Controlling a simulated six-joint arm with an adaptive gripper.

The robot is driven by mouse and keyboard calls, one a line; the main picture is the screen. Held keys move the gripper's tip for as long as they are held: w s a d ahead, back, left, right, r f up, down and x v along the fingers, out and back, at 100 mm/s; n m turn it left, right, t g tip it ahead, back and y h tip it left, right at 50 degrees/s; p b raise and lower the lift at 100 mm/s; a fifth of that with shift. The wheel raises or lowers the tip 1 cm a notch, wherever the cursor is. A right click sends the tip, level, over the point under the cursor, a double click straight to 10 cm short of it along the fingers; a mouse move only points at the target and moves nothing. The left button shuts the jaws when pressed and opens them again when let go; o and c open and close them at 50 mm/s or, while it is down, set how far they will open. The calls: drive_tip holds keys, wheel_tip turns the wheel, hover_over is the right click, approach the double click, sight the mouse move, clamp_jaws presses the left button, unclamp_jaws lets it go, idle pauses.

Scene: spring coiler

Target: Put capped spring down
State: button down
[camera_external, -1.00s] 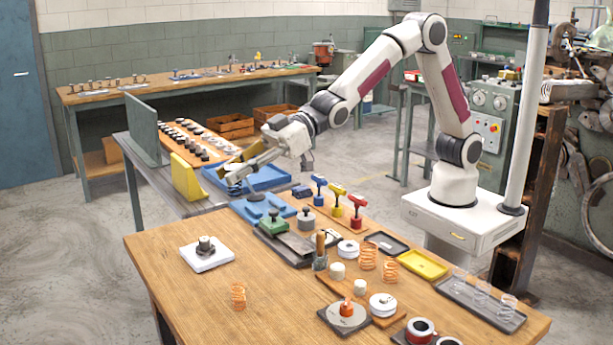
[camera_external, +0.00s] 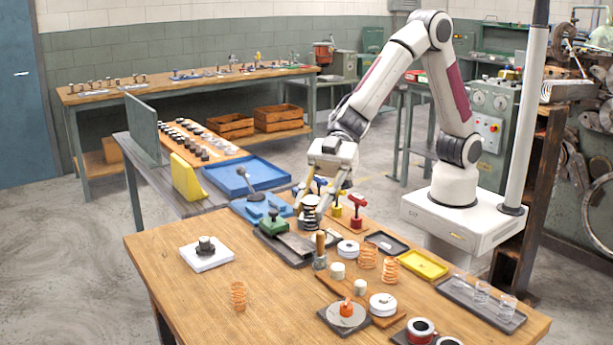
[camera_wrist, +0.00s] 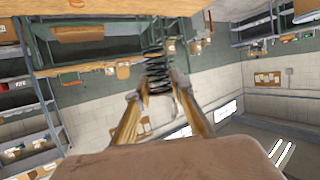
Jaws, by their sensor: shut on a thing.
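The capped spring (camera_external: 311,208), a dark coil, is between the fingers of my gripper (camera_external: 318,200) in the external view. My gripper is shut on it, near the back of the wooden table by the green-topped block (camera_external: 274,223). In the wrist view the dark spring (camera_wrist: 157,70) sticks out beyond the two yellowish fingertips of my gripper (camera_wrist: 158,97). Its cap cannot be told clearly. I cannot tell whether the spring's lower end touches anything.
Blue, yellow and red-handled tools stand close by, including the red one (camera_external: 357,212). A blue tray (camera_external: 245,176) lies to the left. A wooden-handled tool (camera_external: 320,250) and orange springs (camera_external: 367,256) stand in front.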

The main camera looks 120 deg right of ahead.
drive_tip(key=s+a+f+n+g+y, duration=0.1)
drive_tip(key=s+a+f+n+g, duration=0.1)
drive_tip(key=s, duration=0.4)
drive_tip(key=s+a+f+n+g+y, duration=0.2)
drive_tip(key=s+a+f, duration=0.1)
drive_tip(key=s+a, duration=0.2)
drive_tip(key=s+a+f+n+g+y, duration=0.2)
drive_tip(key=s+a+f+n, duration=0.1)
drive_tip(key=s, duration=0.5)
drive_tip(key=shift+s+a+g, duration=0.3)
drive_tip(key=shift+s+a, duration=0.05)
drive_tip(key=shift+a, duration=0.35)
drive_tip(key=shift+f, duration=0.2)
drive_tip(key=shift+f, duration=2.8)
drive_tip(key=shift+f, duration=0.1)
drive_tip(key=shift+f, duration=2)
drive_tip(key=shift+f, duration=0.15)
